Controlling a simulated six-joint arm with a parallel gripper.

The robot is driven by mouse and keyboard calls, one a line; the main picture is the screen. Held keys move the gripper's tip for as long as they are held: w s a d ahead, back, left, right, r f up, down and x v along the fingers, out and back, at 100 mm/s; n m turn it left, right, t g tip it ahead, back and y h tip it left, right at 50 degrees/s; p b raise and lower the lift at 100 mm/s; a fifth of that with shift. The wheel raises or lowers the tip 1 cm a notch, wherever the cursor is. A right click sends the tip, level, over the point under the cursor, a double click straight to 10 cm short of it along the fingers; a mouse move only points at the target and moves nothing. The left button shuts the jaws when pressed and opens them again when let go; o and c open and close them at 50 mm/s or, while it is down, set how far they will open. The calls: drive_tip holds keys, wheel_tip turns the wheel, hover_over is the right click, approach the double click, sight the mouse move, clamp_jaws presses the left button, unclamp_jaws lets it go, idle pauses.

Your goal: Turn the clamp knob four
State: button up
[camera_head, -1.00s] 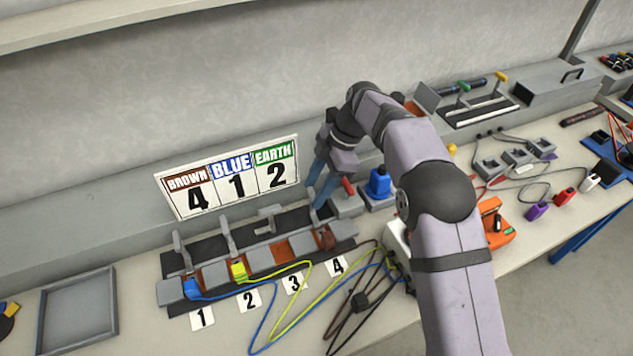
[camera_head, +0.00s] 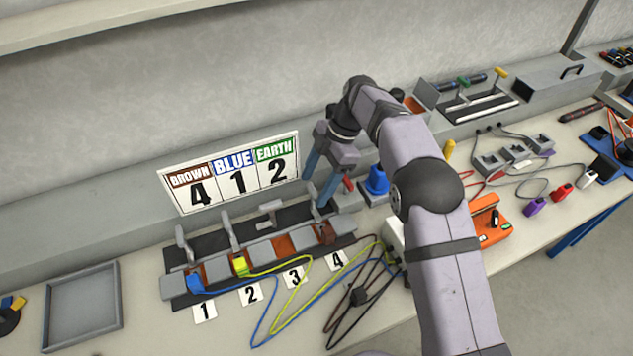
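The clamp block (camera_head: 215,274) has several numbered positions in a row. The blue plug (camera_head: 195,281) sits at position 1, the yellow-green plug (camera_head: 240,265) at position 2 and the brown plug (camera_head: 327,234) at position 4. The knobs at 1 (camera_head: 184,243) and 2 (camera_head: 229,231) stand up. The knob at 3 (camera_head: 270,210) sits crosswise and has no plug in front. My gripper (camera_head: 322,191) points down with its blue fingers at the back of position 4. The knob there is hidden by the fingers, and I cannot tell whether they grip it.
A sign (camera_head: 231,174) reading brown 4, blue 1, earth 2 stands close behind the clamps. A blue button (camera_head: 377,181) is just right of my gripper. Loose wires (camera_head: 300,314) lie in front. An empty grey tray (camera_head: 82,308) is at the left.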

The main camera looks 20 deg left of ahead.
drive_tip(key=v, duration=0.7)
idle(0.5)
drive_tip(key=shift+d+r, duration=0.1)
drive_tip(key=s+d+m+t+h, duration=0.1)
drive_tip(key=s+d+m+t, duration=0.15)
drive_tip(key=d+m, duration=1.5)
drive_tip(key=s+d+m, duration=0.1)
drive_tip(key=s+d, duration=0.2)
drive_tip(key=d, duration=0.1)
drive_tip(key=s+d+f+m, duration=0.1)
drive_tip(key=s+d, duration=0.2)
drive_tip(key=s+d+f+m+h, duration=0.1)
drive_tip(key=s+d+m, duration=0.1)
drive_tip(key=s+d, duration=0.1)
drive_tip(key=shift+d+f+t+p, duration=0.1)
drive_tip(key=shift+d+t+p, duration=0.25)
drive_tip(key=shift+d, duration=0.5)
drive_tip(key=s+d+f+m, duration=0.1)
drive_tip(key=s+d+m, duration=0.1)
drive_tip(key=s, duration=0.3)
drive_tip(key=s+d+f+m+h, duration=0.1)
drive_tip(key=s+d+f+m, duration=0.1)
drive_tip(key=s, duration=0.3)
drive_tip(key=shift+d+f+m, duration=0.3)
drive_tip(key=shift+d+m, duration=0.3)
drive_tip(key=shift+m, duration=0.25)
